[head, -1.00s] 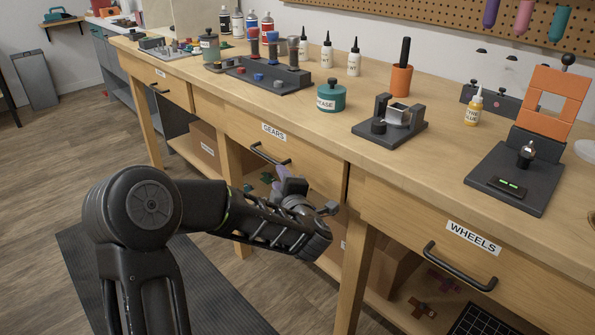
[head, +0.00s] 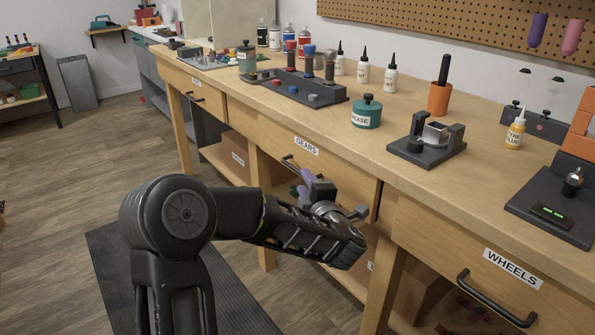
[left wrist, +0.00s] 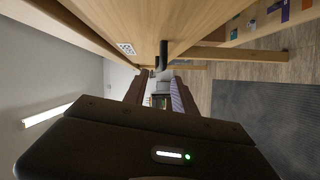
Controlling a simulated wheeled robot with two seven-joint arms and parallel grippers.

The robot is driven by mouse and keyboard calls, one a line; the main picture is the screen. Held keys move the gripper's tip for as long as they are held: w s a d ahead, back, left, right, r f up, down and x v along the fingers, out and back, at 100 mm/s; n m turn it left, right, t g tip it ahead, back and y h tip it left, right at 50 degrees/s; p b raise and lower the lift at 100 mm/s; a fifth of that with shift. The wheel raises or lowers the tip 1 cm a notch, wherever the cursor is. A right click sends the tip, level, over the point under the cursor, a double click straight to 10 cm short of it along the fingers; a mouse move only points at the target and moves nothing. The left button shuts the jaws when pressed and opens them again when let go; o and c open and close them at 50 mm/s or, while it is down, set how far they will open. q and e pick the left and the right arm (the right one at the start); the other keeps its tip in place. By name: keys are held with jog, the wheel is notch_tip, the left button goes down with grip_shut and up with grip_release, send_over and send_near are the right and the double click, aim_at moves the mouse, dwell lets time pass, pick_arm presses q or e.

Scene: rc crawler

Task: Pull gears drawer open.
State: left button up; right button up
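The gears drawer (head: 330,172) is the wooden drawer labelled GEARS in the middle of the workbench front; it looks shut, flush with the bench. Its dark bar handle (head: 289,161) is partly hidden behind my left gripper. My left gripper (head: 340,202) is in front of the drawer, just below and right of the visible part of the handle. In the left wrist view its two fingers (left wrist: 158,93) are apart with nothing held between them. The handle (left wrist: 163,52) shows ahead of the fingers there, with the drawer label (left wrist: 127,48) beside it. My right gripper is not in view.
The wheels drawer (head: 480,248) with its own handle (head: 497,301) is to the right. A bench leg (head: 383,290) stands between. Bottles, a grease pot (head: 367,112) and a dark tool tray (head: 290,92) stand on the benchtop. Open floor (head: 60,200) lies left.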

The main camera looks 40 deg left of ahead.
aim_at(297, 169)
pick_arm(q)
jog(key=x, duration=0.7)
jog(key=shift+w+a+b, duration=0.2)
jog(key=shift+a+b, duration=0.05)
jog(key=shift+b, duration=0.1)
grip_shut()
dwell(1.1)
